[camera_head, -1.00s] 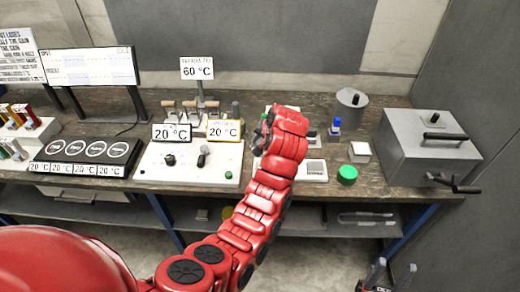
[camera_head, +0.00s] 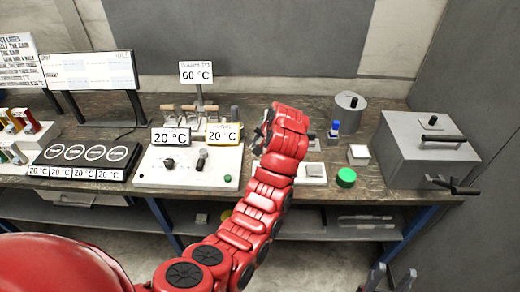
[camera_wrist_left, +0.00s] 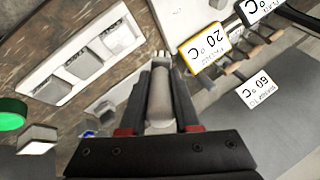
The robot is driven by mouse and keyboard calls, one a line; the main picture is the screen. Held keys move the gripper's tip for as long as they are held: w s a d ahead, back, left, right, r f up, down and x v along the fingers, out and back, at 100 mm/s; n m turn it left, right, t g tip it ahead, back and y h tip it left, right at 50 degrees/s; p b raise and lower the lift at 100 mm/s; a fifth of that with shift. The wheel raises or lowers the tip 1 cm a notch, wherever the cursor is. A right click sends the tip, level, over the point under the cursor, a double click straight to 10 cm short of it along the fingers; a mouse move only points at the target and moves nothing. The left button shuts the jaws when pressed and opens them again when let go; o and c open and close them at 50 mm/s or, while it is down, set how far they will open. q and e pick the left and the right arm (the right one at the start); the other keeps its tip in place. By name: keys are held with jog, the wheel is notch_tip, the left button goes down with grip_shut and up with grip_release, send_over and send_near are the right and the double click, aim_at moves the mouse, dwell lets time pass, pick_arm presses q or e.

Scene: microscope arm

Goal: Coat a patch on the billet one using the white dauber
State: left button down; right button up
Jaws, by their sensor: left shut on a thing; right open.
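My left gripper (camera_wrist_left: 160,105) is shut on a pale grey-white cylinder (camera_wrist_left: 160,95), apparently the white dauber, with a small pronged shape at its far end. In the head view my left gripper (camera_head: 262,136) is over the bench, right of the yellow-framed 20 °C sign, and its red wrist hides the held thing. Several pale square blocks (camera_wrist_left: 118,38) sit in a white tray (camera_wrist_left: 77,40); I cannot tell whether one is billet one. The tray shows partly behind my arm in the head view (camera_head: 314,181). My right gripper (camera_head: 388,280) is open, low at the bottom right, away from the bench.
A white control panel (camera_head: 190,178) with temperature signs and wooden-handled pieces stands left of my left arm. A green round cap (camera_head: 346,177), a white-topped cube (camera_head: 358,155), a blue-topped item (camera_head: 335,128) and a large grey box (camera_head: 425,150) stand to the right.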

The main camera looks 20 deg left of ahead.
pick_arm(q)
jog(key=d+b, duration=0.1)
jog(key=b, duration=0.1)
jog(key=d+f+b, duration=0.1)
jog(key=b, duration=0.1)
jog(key=shift+w+d+f, duration=0.1)
jog(key=shift+w+d, duration=0.2)
dwell(0.5)
